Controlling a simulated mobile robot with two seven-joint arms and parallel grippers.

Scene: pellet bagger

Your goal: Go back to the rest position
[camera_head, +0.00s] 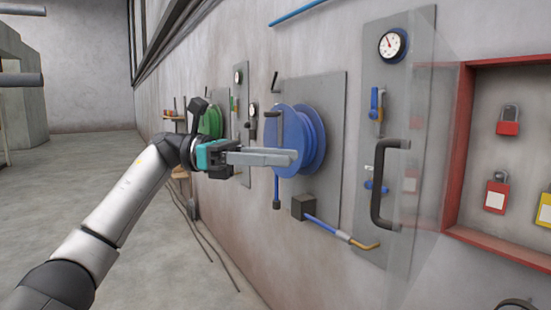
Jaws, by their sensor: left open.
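My left gripper (268,157) reaches in from the lower left on a white and black arm. Its long grey fingers are seen side-on and point right; it is open, with nothing seen between the fingers. In the picture it lies in front of the blue hose reel (314,140) on the wall; I cannot tell the gap between them. At the bottom right edge a small dark rounded part (515,304) shows, and I cannot tell what it is. My right gripper is not in view.
A clear panel with a black handle (383,185) stands out from the wall. Behind it are a gauge (392,45) and blue valves. A red-framed box (458,150) holds padlocks. A green reel (211,121) is farther along. The floor (60,180) at left is free.

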